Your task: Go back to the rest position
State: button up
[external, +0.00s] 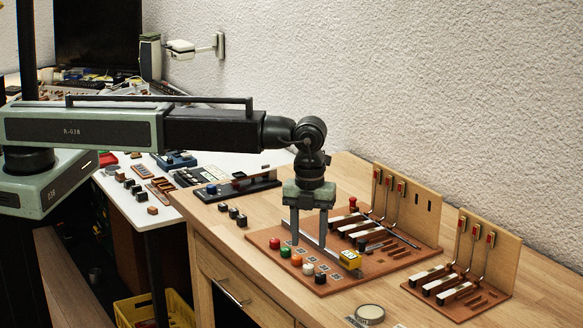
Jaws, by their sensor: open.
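My gripper (308,243) points straight down over the brown base board (262,240) of the larger piano action model on the wooden table. Its two fingers are apart, with no object seen between them. Several coloured knobs, among them a red one (275,243), an orange one (285,251) and a white one (308,269), stand in a row along the board's front. A yellow block (350,259) sits at the board's right front. Whether the fingertips touch the board I cannot tell. My arm reaches in from the left.
Wooden panels with hammers stand behind the keys (352,229). A second, smaller action model (450,285) is at the right. A round grey disc (369,314) lies at the front edge. A black device (235,185) and small dark cubes (238,215) are at the left.

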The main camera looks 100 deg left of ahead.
jog(key=shift+r, duration=0.7)
jog(key=shift+f, duration=0.15)
jog(key=shift+d, duration=0.15)
jog(key=s+d+n, duration=0.2)
jog(key=s+n, duration=0.7)
jog(key=s+d+n, duration=0.3)
jog(key=s+n, duration=0.6)
jog(key=shift+s, duration=0.3)
